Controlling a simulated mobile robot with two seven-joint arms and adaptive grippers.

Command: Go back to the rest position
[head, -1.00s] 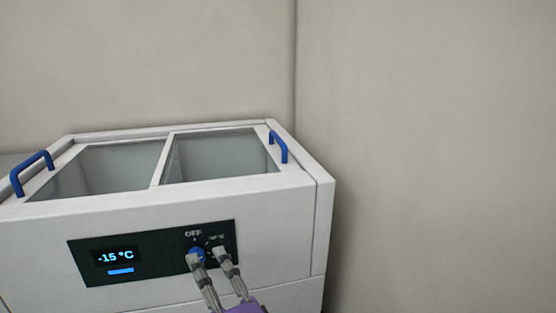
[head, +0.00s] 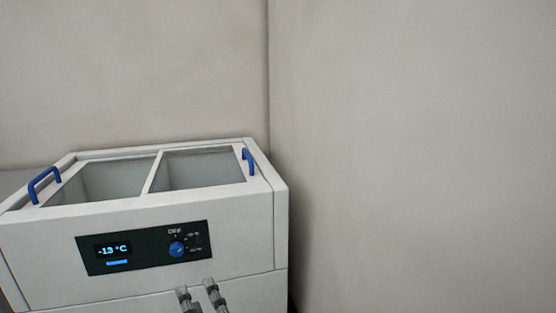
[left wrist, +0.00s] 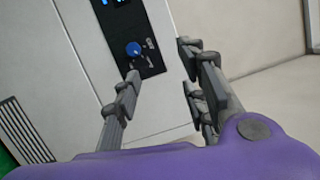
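A white chest freezer (head: 240,220) stands at the lower left in the head view. Its dark control panel (head: 145,261) has a display (head: 112,249) reading -13 °C and a blue knob (head: 177,249). My left gripper (head: 197,292) is below the panel, apart from the knob, with its two fingers separated and nothing between them. In the left wrist view the gripper (left wrist: 158,65) is open and empty, and the knob (left wrist: 133,49) shows beyond the fingertips. My right gripper is not in view.
The freezer's two glass lids (head: 105,180) are on top, with blue handles (head: 44,184) at both ends. A plain beige wall (head: 420,150) fills the right. In the left wrist view a dark slotted grille (left wrist: 22,130) is at the left.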

